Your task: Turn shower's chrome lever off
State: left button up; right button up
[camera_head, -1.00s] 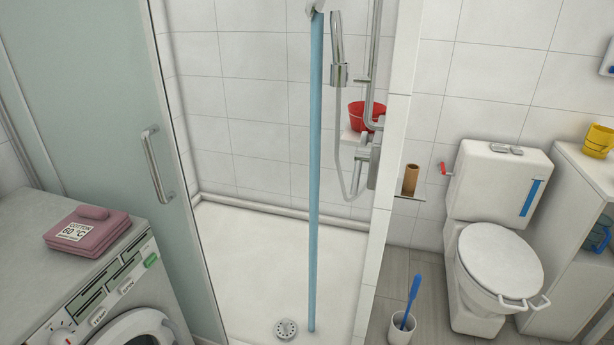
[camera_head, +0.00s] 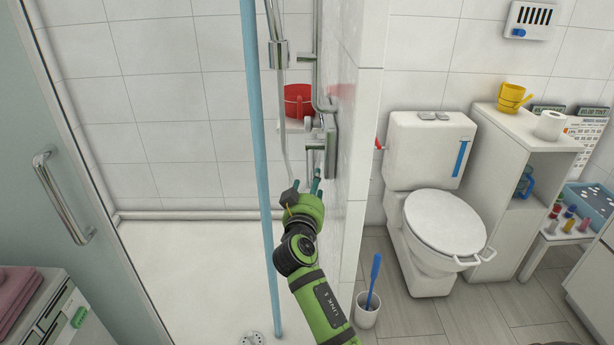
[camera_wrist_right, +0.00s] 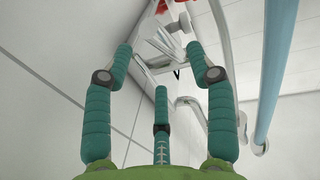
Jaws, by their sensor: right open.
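The shower's chrome mixer fitting (camera_head: 316,146) is on the shower's right-hand wall, below a small shelf. Its upright grey lever-like part (camera_head: 331,150) is at its right. My right gripper (camera_head: 306,183) is just below the fitting in the head view, its green-teal fingers spread and pointing up toward it. In the right wrist view, the open fingers (camera_wrist_right: 160,65) have nothing between them, and a shiny chrome part (camera_wrist_right: 167,42) shows beyond their tips. I cannot tell whether any finger touches it. My left gripper is not in view.
A blue pole (camera_head: 257,150) stands just left of my right arm. The shower hose (camera_head: 283,110) hangs close by. A red bowl (camera_head: 298,101) sits on the shelf. The tiled partition edge (camera_head: 354,200) is close on the right; a toilet (camera_head: 432,215) stands beyond.

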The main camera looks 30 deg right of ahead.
aim_at(312, 177)
jog(key=shift+x, duration=2.25)
jog(key=shift+c, duration=0.4)
jog(key=shift+f, duration=0.1)
grip_shut()
